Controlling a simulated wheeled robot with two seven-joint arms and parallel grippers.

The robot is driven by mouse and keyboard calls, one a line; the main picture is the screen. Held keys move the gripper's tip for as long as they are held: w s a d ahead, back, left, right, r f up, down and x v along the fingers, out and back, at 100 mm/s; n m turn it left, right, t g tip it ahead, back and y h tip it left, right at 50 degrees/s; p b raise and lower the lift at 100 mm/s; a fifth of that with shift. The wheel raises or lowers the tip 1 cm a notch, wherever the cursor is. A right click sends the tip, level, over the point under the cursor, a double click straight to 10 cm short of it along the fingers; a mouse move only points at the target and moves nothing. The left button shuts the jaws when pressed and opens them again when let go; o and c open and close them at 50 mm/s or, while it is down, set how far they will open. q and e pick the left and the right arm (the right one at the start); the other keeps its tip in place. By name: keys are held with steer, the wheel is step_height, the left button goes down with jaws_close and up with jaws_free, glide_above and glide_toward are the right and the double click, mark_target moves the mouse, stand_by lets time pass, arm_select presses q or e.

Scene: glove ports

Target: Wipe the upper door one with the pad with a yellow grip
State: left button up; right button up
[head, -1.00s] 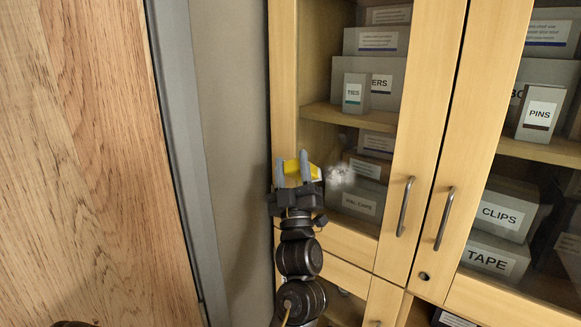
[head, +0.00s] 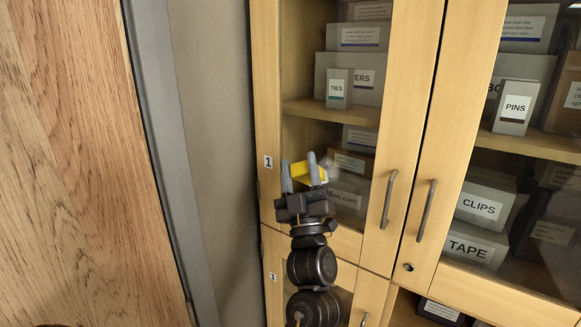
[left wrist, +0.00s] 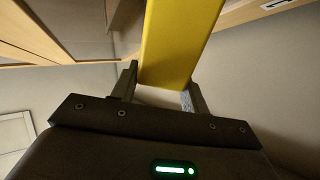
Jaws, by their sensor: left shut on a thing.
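The upper door one (head: 265,95) is a pale wood frame around a glass pane, with a "1" label at its left edge and a bar handle at its right. It looks shut. My left gripper (head: 300,171) is shut on the yellow grip of the pad (head: 309,174), in front of the lower left of the pane. In the left wrist view the yellow grip (left wrist: 175,45) stands between the two fingers. A whitish smudge (head: 331,166) shows on the glass, partly behind the gripper. The pad's wiping face is hidden, so I cannot tell whether it touches the glass. My right gripper is out of view.
A second glass door (head: 440,130) with its own handle stands to the right. Labelled boxes such as TIES (head: 339,88) and PINS (head: 515,106) sit behind the glass. A lower door (head: 275,290) is below. A grey wall (head: 215,130) and wooden door (head: 80,160) lie left.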

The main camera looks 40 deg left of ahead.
arm_select(q)
steer(key=shift+d+r+p, duration=0.55)
steer(key=shift+d+r, duration=0.05)
steer(key=shift+d, duration=2.55)
steer(key=shift+a+f, duration=0.1)
steer(key=shift+a, duration=2)
steer(key=shift+a+p, duration=0.3)
steer(key=shift+a, duration=1.85)
steer(key=a, duration=0.2)
steer(key=a+r+p, duration=0.1)
steer(key=a, duration=0.1)
steer(key=shift+r, duration=0.2)
steer(key=shift+d, duration=0.15)
